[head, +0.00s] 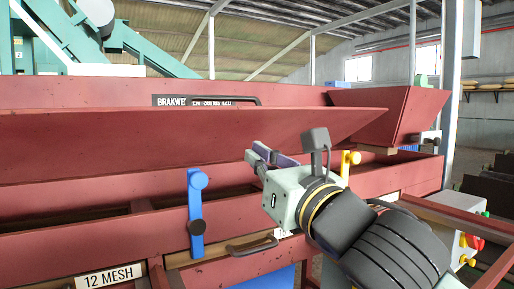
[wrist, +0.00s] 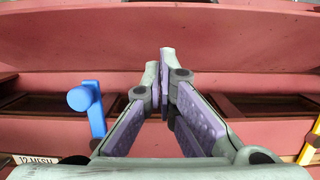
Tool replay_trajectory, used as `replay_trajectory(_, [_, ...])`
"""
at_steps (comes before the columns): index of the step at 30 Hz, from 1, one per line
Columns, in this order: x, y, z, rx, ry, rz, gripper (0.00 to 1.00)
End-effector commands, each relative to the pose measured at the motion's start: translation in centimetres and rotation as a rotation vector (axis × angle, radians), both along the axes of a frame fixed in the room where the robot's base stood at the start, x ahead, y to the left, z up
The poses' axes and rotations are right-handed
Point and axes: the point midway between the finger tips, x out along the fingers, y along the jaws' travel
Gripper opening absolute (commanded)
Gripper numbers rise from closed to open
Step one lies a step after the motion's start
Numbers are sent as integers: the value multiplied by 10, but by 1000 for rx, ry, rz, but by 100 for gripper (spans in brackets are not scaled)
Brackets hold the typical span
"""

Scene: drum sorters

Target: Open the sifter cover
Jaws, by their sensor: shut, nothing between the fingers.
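A long red panel (head: 150,135), which looks like the sifter cover, runs slanted across the sifter in the head view. It also fills the upper part of the wrist view (wrist: 230,45). Whether it is raised from its frame is hard to tell. My gripper (head: 262,155) is in front of the panel's right half, at about its lower edge. In the wrist view my gripper (wrist: 159,58) has its fingertips together, with nothing between them, pointing at the red panel. I cannot tell whether they touch it.
A blue lever (head: 196,215) stands left of my gripper, and a yellow lever (head: 350,160) just behind it to the right. A black handle (head: 252,246) and a "12 MESH" label (head: 110,277) are below. A control box with coloured buttons (head: 463,235) is at the right.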

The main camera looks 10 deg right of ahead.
Motion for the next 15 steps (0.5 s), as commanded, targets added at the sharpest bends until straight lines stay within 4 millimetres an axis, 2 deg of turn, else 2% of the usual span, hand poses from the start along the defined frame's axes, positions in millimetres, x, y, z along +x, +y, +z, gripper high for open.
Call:
replay_trajectory(9, [63,27,19,3,0,4,0])
replay_trajectory(15, [81,34,42,1,-2,2,0])
